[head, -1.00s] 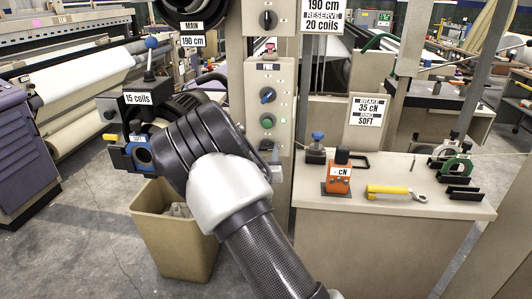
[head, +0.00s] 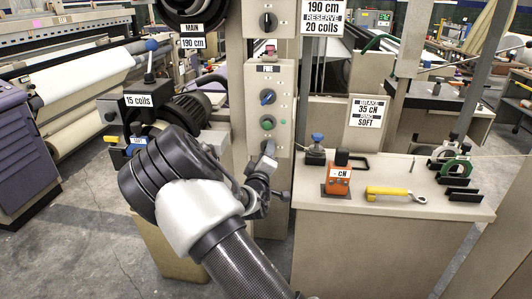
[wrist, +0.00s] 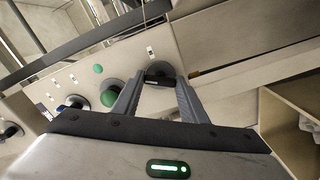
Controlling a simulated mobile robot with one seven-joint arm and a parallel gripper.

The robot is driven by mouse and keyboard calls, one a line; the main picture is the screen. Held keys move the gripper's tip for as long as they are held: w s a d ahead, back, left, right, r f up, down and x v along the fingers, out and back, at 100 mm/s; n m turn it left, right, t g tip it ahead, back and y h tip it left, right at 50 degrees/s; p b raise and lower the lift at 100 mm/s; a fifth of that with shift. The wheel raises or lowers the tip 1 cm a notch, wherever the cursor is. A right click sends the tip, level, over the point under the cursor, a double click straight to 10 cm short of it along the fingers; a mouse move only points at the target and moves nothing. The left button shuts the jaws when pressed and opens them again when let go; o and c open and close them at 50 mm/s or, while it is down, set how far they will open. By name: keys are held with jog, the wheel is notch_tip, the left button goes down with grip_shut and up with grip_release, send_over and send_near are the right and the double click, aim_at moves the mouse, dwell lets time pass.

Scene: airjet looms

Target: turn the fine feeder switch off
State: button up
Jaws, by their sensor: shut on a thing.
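The feeder panel (head: 284,97) is a beige upright box with a small label near its top that looked like FINE a moment ago. It carries a blue knob (head: 267,97), a green knob (head: 267,122) and a dark knob at the bottom, mostly hidden behind my gripper (head: 268,153) in the head view. In the wrist view the dark round knob (wrist: 159,70) sits between the fingertips of my gripper (wrist: 158,86), which is shut on it. The green knob (wrist: 109,93) and blue knob (wrist: 75,103) are to its left there. The dark knob's exact angle cannot be told.
A bench (head: 360,230) on the right holds an orange device (head: 338,182), a yellow-handled tool (head: 392,193) and a green clamp (head: 458,164). A beige bin (head: 165,245) stands left, partly behind my arm. A motor unit (head: 190,105) sits left of the panel.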

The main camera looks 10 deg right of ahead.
jog(key=n, duration=0.5)
jog(key=shift+n+p, duration=0.3)
dwell(0.5)
jog(key=o, duration=1)
jog(key=shift+o, duration=0.2)
jog(key=p+v, duration=0.2)
jog(key=v, duration=1.5)
jog(key=shift+s, duration=0.25)
